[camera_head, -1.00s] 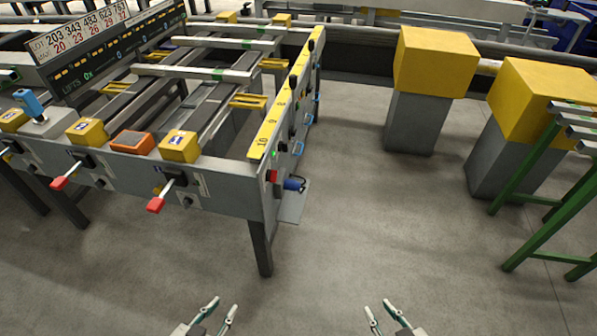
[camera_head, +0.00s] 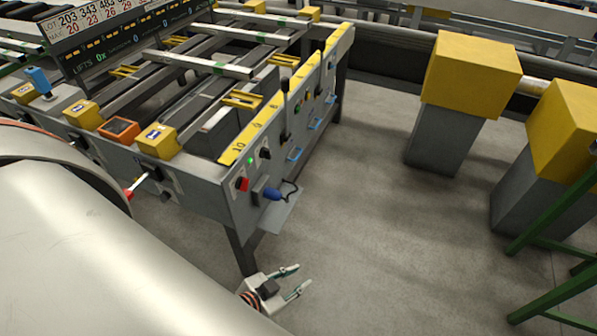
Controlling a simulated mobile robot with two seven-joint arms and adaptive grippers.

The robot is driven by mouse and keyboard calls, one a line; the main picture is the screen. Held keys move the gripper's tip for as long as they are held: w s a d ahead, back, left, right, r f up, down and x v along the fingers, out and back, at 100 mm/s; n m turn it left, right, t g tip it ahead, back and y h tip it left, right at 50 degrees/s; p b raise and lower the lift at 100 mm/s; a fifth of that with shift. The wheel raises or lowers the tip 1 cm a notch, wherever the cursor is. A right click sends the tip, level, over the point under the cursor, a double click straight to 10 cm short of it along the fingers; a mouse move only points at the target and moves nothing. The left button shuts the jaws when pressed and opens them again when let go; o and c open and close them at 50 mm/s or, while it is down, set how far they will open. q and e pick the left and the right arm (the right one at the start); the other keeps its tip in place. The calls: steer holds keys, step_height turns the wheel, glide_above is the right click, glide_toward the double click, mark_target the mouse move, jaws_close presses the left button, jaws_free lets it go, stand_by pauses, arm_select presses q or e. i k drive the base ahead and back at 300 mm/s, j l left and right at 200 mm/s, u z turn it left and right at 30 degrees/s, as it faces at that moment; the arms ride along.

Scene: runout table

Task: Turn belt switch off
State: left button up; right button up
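The runout table's grey side panel (camera_head: 229,201) carries small controls, and I cannot tell for sure which one is the belt switch. A red button (camera_head: 242,184) sits near the front corner, with a lit green lamp (camera_head: 250,161) above it and a black knob (camera_head: 265,153) to the right. A blue plug-shaped part (camera_head: 271,194) with a dark cord sits lower down. My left gripper (camera_head: 303,276) is low over the floor, below these controls and apart from them. Its two fingers are spread and empty. My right gripper is out of view.
My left arm covers the lower left and part of the table front. Yellow-topped grey posts (camera_head: 444,138) and a green stand (camera_head: 552,215) are at right. Floor between is clear.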

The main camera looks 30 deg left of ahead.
mark_target(241, 184)
steer(key=i+l+z, duration=0.1)
steer(key=i, duration=0.25)
steer(key=i+l+z, duration=0.1)
steer(key=i+l, duration=0.35)
steer(key=i, duration=0.3)
steer(key=i+u, duration=0.3)
steer(key=u, duration=0.15)
steer(key=i+u, duration=0.3)
steer(key=u, duration=0.2)
steer(key=i+l+u, duration=0.25)
steer(key=u, duration=0.2)
steer(key=i+l+u, duration=0.2)
steer(key=u, duration=0.25)
steer(key=i+l+u, duration=0.2)
steer(key=l+u, duration=0.3)
steer(key=i+l+u, duration=0.1)
steer(key=l+u, duration=1.15)
steer(key=l, duration=0.2)
